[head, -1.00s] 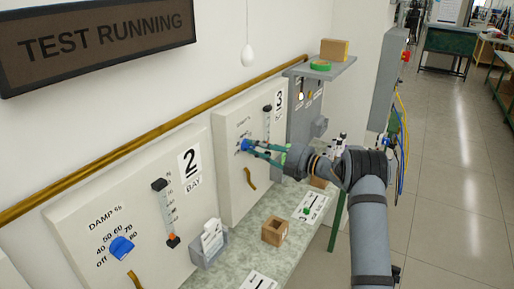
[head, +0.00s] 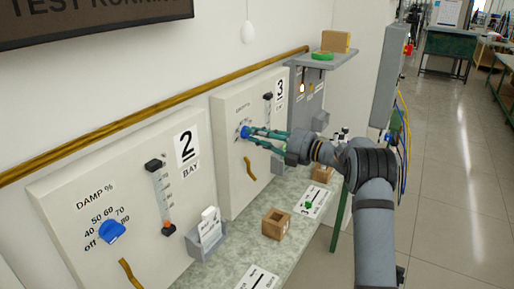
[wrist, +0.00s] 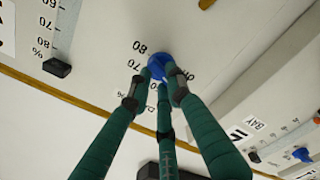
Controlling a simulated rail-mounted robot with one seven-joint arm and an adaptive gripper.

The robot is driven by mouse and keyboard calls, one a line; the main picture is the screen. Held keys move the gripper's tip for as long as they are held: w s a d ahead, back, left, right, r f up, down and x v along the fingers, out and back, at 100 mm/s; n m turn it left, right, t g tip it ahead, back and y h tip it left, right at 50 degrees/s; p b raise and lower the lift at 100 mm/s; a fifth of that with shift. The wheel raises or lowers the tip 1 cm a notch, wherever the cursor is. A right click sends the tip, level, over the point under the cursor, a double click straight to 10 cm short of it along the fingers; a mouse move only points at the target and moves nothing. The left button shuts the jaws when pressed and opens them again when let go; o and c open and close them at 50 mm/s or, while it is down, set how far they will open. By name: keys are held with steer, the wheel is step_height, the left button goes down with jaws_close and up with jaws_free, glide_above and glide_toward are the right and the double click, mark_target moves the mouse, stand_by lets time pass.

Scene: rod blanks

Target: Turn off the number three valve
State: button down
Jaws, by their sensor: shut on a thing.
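Panel 3 (head: 228,160), marked with a large 3, stands beyond panel 2 on the left wall. Its blue knob (head: 245,131) sits amid a printed dial and also shows in the wrist view (wrist: 158,63). My gripper (head: 252,132) reaches it from the right, and its green fingers are closed around the knob. In the wrist view, the fingers (wrist: 161,82) touch the knob on several sides. The numbers 70 and 80 are readable beside it; the fingers hide part of the dial, and I cannot tell the knob's exact setting.
Panel 2 has its own blue knob (head: 111,231) and a slider (head: 160,195). A wooden box (head: 276,224), a card holder (head: 206,236) and a printed sheet (head: 313,202) are on the bench below. A grey shelf (head: 318,63) juts out beyond panel 3.

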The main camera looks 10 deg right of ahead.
steer(key=shift+f+n+b, duration=0.1)
steer(key=shift+n+b, duration=2.4)
steer(key=shift+b, duration=1.15)
steer(key=c, duration=1.6)
jaws_free()
steer(key=v, duration=1.2)
steer(key=shift+s, duration=0.1)
steer(key=shift+a, duration=0.1)
